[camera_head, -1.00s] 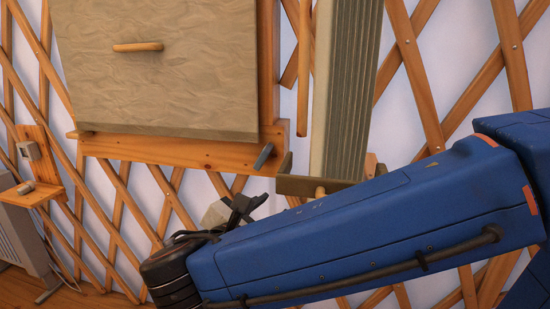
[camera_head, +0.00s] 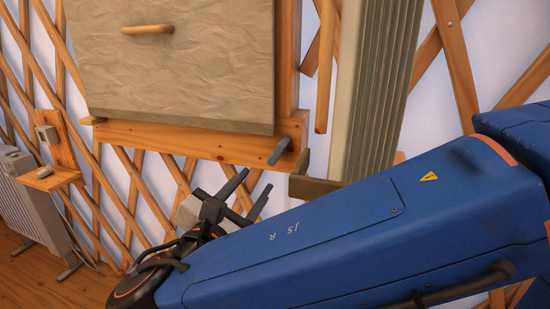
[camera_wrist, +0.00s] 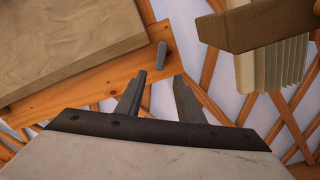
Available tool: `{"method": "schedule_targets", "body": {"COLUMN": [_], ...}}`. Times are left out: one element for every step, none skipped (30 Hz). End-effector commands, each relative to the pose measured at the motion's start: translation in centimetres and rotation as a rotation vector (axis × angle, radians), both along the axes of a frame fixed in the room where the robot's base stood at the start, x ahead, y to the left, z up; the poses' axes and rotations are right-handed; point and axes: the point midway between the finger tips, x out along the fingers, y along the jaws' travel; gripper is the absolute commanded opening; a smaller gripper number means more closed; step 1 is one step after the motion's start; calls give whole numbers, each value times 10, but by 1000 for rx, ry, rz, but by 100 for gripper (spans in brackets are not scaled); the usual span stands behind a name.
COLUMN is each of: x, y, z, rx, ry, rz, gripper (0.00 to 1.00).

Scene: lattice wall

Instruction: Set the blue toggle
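A short slate blue-grey peg (camera_head: 280,150), the only thing that looks like the blue toggle, sticks out near the right end of a wooden rail. It also shows in the wrist view (camera_wrist: 161,62), slanted, just beyond the fingertips. My gripper (camera_head: 258,178) is below and slightly left of the peg in the head view, its two dark fingers pointing up and right. In the wrist view my gripper (camera_wrist: 160,76) has its fingers spread with an empty gap. The left fingertip appears close to the peg; I cannot tell whether they touch.
A grey-beige panel (camera_head: 175,75) with a wooden handle (camera_head: 147,29) is above the wooden rail (camera_head: 190,139). A ribbed, pleated object (camera_head: 375,90) with a wooden ledge (camera_head: 313,187) hangs close to the peg's right. A heater (camera_head: 35,205) stands far left. Lattice wall lies behind.

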Motion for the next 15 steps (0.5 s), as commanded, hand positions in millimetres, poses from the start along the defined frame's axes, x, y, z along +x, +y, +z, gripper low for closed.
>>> {"method": "schedule_targets", "body": {"x": [6, 10, 15, 18, 22, 26, 30, 33, 38, 41, 45, 49, 52, 56, 61], "y": [-3, -5, -6, -8, -9, -11, -12, -13, -15, -16, -17, -19, -20, -22, -23], "z": [0, 0, 0, 0, 0, 0, 0, 0, 0, 0, 0, 0, 0, 0, 0], "rx": [0, 0, 0, 0, 0, 0, 1, 1, 1, 1, 1, 1, 1, 1, 1], "ry": [0, 0, 1, 1, 0, 0, 0, 1, 0, 1, 0, 0, 0, 1, 1], "rz": [-4, -4, -4, -3, -4, -4, -3, -4, -4, -4, -3, -4, -4, -4, -4], "gripper": [34, 34, 34, 34, 34, 34, 34, 34, 34, 34, 34, 34, 34, 34, 34]}}
